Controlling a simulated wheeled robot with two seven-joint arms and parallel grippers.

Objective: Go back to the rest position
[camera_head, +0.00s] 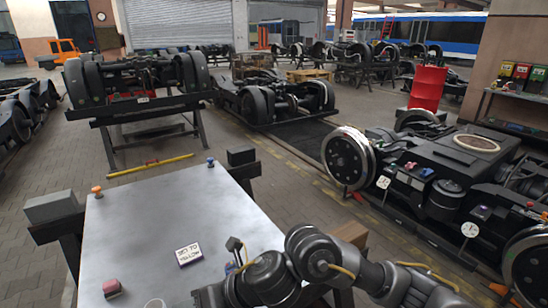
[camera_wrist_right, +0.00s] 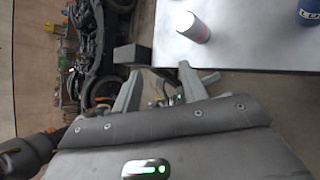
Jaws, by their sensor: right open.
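My right arm comes in from the lower right in the head view and lies across the right front part of the grey metal table (camera_head: 140,225). My right gripper (camera_wrist_right: 160,88) shows in the right wrist view. Its two grey fingers are apart, with nothing held between them. They point toward the table's edge, close to a dark block beside it. I cannot tell whether a finger touches the table. My left gripper and left arm are not in view.
On the table are a lettered plate (camera_head: 189,255), a red block (camera_head: 112,288), an orange knob (camera_head: 97,191) and a blue knob (camera_head: 211,161). A bogie (camera_head: 440,165) stands right.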

